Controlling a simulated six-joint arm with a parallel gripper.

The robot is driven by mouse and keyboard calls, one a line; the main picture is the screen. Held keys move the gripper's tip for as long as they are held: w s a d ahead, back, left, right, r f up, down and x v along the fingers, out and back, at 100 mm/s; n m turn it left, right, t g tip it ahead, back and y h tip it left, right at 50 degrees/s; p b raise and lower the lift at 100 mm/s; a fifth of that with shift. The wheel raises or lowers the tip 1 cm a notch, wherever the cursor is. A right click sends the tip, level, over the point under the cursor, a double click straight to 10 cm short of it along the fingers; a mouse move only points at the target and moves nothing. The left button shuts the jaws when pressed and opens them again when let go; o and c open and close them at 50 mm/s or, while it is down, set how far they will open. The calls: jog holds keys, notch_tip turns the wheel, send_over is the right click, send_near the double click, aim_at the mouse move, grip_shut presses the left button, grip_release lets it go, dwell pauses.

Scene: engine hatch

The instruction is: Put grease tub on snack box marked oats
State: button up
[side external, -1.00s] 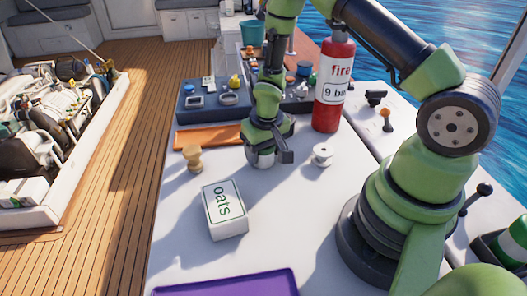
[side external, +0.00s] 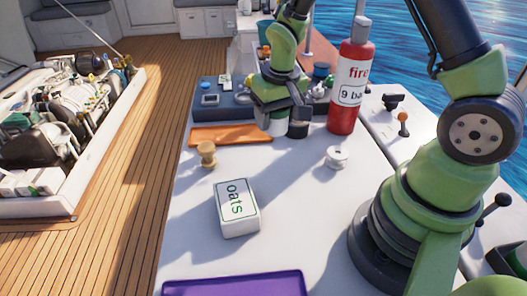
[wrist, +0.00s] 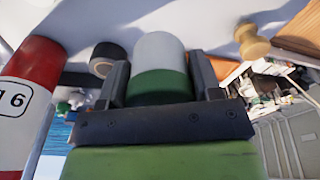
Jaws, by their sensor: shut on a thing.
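My gripper (side external: 284,122) is shut on a white and green tub, which looks like the grease tub; no label shows. In the wrist view the grease tub (wrist: 160,62) sits between the two dark fingers (wrist: 158,85). In the side view only a white part of it (side external: 277,128) shows below the jaws; whether it touches the table cannot be told. The snack box marked oats (side external: 237,207) is white with a green-edged label and lies flat on the white tabletop, nearer the camera than my gripper. Its top is bare.
A red fire extinguisher (side external: 350,90) stands right of my gripper. A dark round thing (wrist: 103,60) is close beside the tub. An orange tray (side external: 230,136), wooden knob (side external: 207,154), white spool (side external: 337,156) and purple tray (side external: 235,285) surround clear tabletop. A blue-grey tray (side external: 213,97) lies behind.

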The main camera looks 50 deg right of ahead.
jog(key=a+r, duration=0.3)
jog(key=a, duration=0.6)
jog(key=r, duration=0.2)
send_over(234, 197)
jog(key=f, duration=0.9)
jog(key=shift+s+f, duration=0.25)
jog(key=shift+f, duration=0.1)
jog(key=shift+f, duration=0.15)
jog(key=o, duration=1)
